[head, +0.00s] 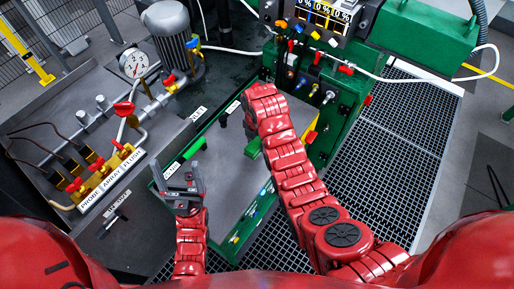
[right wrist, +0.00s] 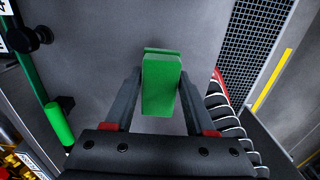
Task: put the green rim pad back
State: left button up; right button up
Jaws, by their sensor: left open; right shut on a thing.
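The green rim pad (right wrist: 162,85) is a green block between the two dark fingers of my right gripper (right wrist: 160,92) in the right wrist view. The gripper is shut on it, over a plain grey surface. In the head view, a green piece at the end of my right arm (head: 254,148) looks like the same pad; the arm hides most of the right gripper there. My left gripper (head: 181,186) is open and empty at the left edge of the grey panel (head: 225,165). The pad's seat cannot be made out.
A green cylindrical handle (head: 194,149) lies just above my left gripper, also at left in the right wrist view (right wrist: 58,122). A black knob (head: 223,119) stands near the panel's top. A green valve block (head: 325,105) stands right, brass valves (head: 100,172) left.

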aim_at(257, 147)
jog(key=shift+w+d, duration=0.1)
jog(key=shift+w, duration=0.1)
notch_tip(257, 147, down, 3)
jog(key=shift+r+p, duration=0.1)
jog(key=shift+p, duration=1.05)
jog(key=shift+f, duration=0.35)
jog(key=o, duration=1.2)
